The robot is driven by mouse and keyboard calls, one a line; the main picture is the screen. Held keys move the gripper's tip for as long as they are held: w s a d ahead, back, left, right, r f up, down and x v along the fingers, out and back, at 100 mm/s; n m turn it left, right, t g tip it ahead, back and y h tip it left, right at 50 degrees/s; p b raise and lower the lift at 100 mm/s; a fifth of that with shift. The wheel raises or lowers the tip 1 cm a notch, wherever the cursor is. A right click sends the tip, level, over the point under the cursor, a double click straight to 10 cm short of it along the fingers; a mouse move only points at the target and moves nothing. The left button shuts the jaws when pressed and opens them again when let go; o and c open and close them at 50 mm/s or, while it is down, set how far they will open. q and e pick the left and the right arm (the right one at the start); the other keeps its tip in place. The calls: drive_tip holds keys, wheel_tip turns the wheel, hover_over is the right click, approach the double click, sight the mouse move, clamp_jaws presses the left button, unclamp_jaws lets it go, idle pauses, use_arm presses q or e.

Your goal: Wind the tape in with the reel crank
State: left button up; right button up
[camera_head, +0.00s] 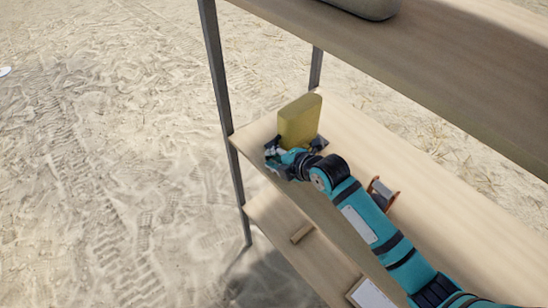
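A yellow upright block-like thing (299,122) stands near the left end of the middle wooden shelf. My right gripper (284,163) is right in front of its lower part, at the shelf's front left corner. The fingers are small and partly overlapped by my wrist, so I cannot tell whether they are open or shut or whether they touch anything. Some dark and yellow parts show beside the gripper at the block's base. No tape or crank can be made out clearly. My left gripper is out of view.
A small orange-brown and dark thing (382,194) sits on the middle shelf (440,198), behind my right arm. The upper shelf (440,60) overhangs at the right. A metal post (217,75) stands left of the gripper. A lower shelf holds a small wooden piece (301,233).

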drive_tip(key=o, duration=0.4)
drive_tip(key=v, duration=1.2)
